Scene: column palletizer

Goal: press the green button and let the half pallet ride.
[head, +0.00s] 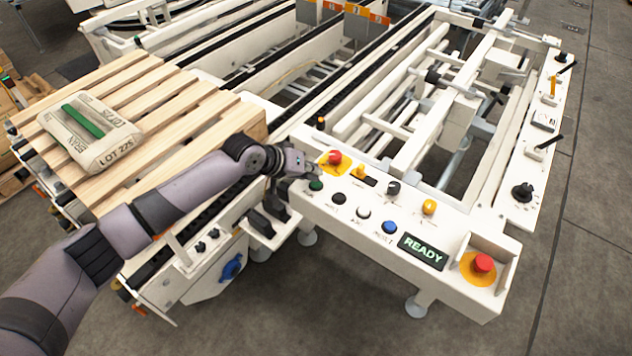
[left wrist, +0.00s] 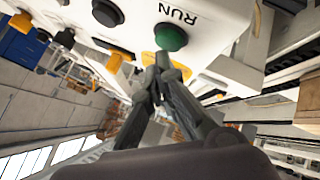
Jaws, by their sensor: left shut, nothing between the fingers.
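The green button (head: 316,185) sits at the left end of the white control panel (head: 345,222). In the left wrist view the green button (left wrist: 171,37) is beside the word RUN. My left gripper (head: 308,171) is shut and empty, with its tips at the button. In the left wrist view the fingertips (left wrist: 163,62) are close below the button; I cannot tell whether they touch it. The wooden half pallet (head: 190,108) rests on the conveyor at the left, carrying a grain sack (head: 92,135) marked LOT 225. My right gripper is out of view.
A red button (head: 335,157) on yellow is close to my gripper. Black, white, blue and amber controls line the panel. A display (head: 422,251) reads READY. Another red button (head: 482,264) is in the right corner. White conveyor rails (head: 345,85) run behind.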

